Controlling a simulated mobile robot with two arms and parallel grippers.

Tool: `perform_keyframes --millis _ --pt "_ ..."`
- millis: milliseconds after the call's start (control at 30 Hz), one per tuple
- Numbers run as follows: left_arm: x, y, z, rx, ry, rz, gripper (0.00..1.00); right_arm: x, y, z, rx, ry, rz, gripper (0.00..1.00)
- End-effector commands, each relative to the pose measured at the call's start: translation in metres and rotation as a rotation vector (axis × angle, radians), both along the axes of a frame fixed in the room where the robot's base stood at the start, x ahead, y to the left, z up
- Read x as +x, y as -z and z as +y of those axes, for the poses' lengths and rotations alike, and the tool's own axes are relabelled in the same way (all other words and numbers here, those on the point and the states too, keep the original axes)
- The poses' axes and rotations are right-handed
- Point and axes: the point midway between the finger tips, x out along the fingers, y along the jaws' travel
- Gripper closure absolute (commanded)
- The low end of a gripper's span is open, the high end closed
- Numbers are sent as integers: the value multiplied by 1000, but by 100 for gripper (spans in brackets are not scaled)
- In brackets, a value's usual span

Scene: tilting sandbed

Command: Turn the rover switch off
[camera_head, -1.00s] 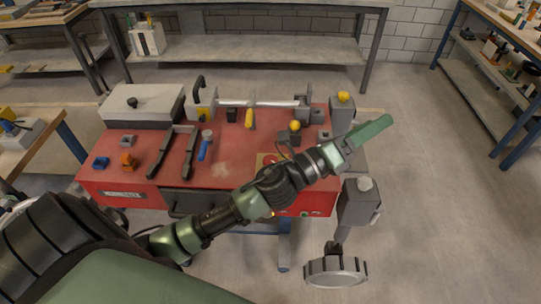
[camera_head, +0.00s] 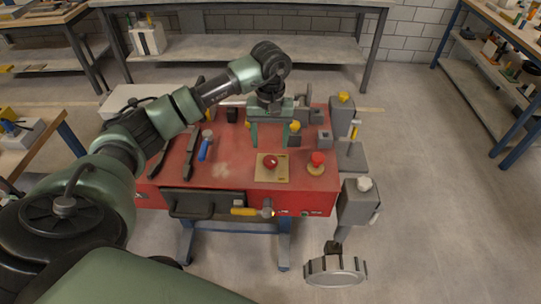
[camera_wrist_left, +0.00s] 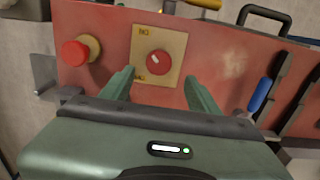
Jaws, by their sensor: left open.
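The rover switch is a round red knob (camera_head: 270,161) on a yellow square plate (camera_head: 281,179) at the front of the red bench top. In the left wrist view the red knob (camera_wrist_left: 158,63) shows a short pale mark, and the yellow plate (camera_wrist_left: 171,36) has small dark labels along one side. My left gripper (camera_head: 270,140) is open and points down, just behind the knob in the head view. In the wrist view the open fingers (camera_wrist_left: 159,77) lie to either side below the knob, apart from it and empty.
A red mushroom button (camera_head: 318,158) on a yellow base stands right of the plate. A blue-handled tool (camera_head: 205,147) lies to the left. A drawer with a dark handle (camera_head: 205,207) and a yellow-handled hammer (camera_head: 245,211) are at the bench front.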

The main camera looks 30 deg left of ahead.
Motion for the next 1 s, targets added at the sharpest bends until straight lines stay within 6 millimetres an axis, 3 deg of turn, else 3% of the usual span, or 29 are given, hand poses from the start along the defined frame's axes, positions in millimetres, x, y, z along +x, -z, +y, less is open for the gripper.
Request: perform_keyframes --millis 400,767,867,1000 --pt "-1 61 -2 -6 1 4 39 0 -19 -1 -1 0 0 64" --pt "-1 70 -2 -4 0 0 39 0 -19 -4 -5 0 0 64" --pt "-1 70 -2 -5 0 0 61 0 -19 -5 -5 0 0 64" --pt "-1 69 -2 -5 0 0 100 0 -19 -5 -6 1 0 64"
